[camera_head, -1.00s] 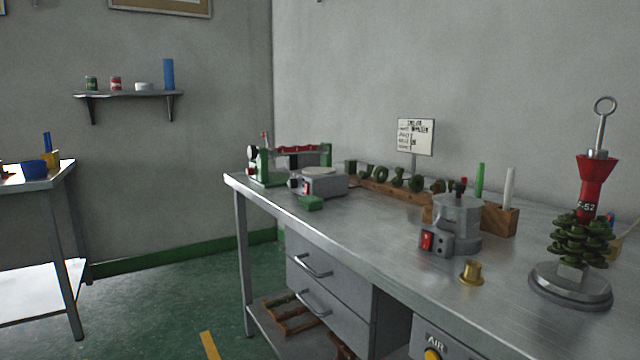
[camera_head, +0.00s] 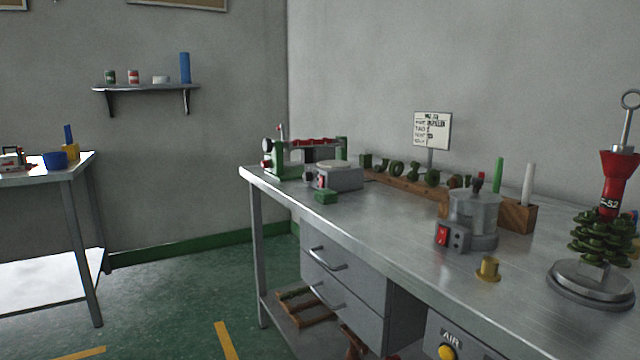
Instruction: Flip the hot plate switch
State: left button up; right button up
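A low grey box with a round pale plate on top, which looks like the hot plate (camera_head: 345,179), stands toward the far left end of the metal workbench. Its front has a small red switch (camera_head: 321,181) and a dark knob (camera_head: 308,177). The switch is too small to tell its position. A grey lidded pot unit (camera_head: 478,222) stands nearer, with a larger red rocker switch (camera_head: 442,235) on its control box. Neither of my grippers is in view.
A brass cup (camera_head: 488,269) and a red-and-green tree stand (camera_head: 592,280) are on the right.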

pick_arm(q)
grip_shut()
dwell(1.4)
